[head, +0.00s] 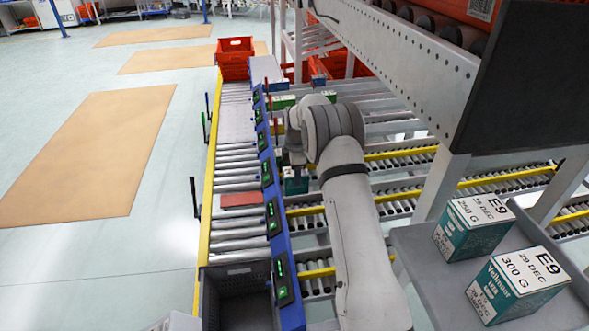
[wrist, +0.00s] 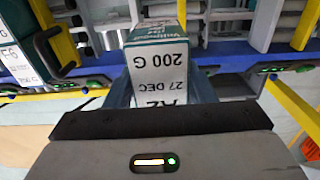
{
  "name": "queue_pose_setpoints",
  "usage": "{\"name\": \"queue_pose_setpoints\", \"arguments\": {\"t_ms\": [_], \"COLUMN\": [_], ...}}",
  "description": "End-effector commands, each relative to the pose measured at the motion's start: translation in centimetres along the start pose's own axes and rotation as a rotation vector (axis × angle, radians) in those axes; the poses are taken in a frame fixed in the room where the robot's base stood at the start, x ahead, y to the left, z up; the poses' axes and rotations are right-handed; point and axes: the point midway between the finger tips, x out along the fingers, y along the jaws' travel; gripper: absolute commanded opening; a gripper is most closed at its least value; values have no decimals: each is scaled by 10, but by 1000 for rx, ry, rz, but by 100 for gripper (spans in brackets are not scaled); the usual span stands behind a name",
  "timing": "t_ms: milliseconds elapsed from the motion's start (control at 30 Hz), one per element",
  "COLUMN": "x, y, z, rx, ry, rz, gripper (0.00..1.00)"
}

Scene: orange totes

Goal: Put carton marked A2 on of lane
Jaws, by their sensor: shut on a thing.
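The carton marked A2 (wrist: 160,80) is white and teal, with "27 DEC" and "200 G" on its label. In the wrist view it sits between the two fingers of my gripper (wrist: 163,98), which is shut on it. In the head view the carton (head: 295,183) hangs under my gripper (head: 294,168), over the roller lanes just right of the blue rail. The roller lanes (head: 400,189) run off to the right, with yellow side rails. My arm hides part of them, and I cannot tell whether the carton touches a lane.
A blue rail with lit displays (head: 266,172) borders a roller conveyor (head: 238,172) bearing a flat red piece (head: 240,199). A dark grey tote (head: 215,300) stands near, an orange tote (head: 235,58) far. Two E9 cartons (head: 473,227) stand on a grey shelf (head: 415,250).

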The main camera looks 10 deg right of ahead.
Motion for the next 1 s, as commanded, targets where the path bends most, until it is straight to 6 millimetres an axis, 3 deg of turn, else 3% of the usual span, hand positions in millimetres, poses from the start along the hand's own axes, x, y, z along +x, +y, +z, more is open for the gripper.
{"name": "queue_pose_setpoints", "arguments": {"t_ms": [600,1000], "x": [66,72], "y": [0,0], "z": [-2,-3], "rx": [-2,-4], "ry": [0,0], "rz": [1,1], "gripper": [20,20]}}
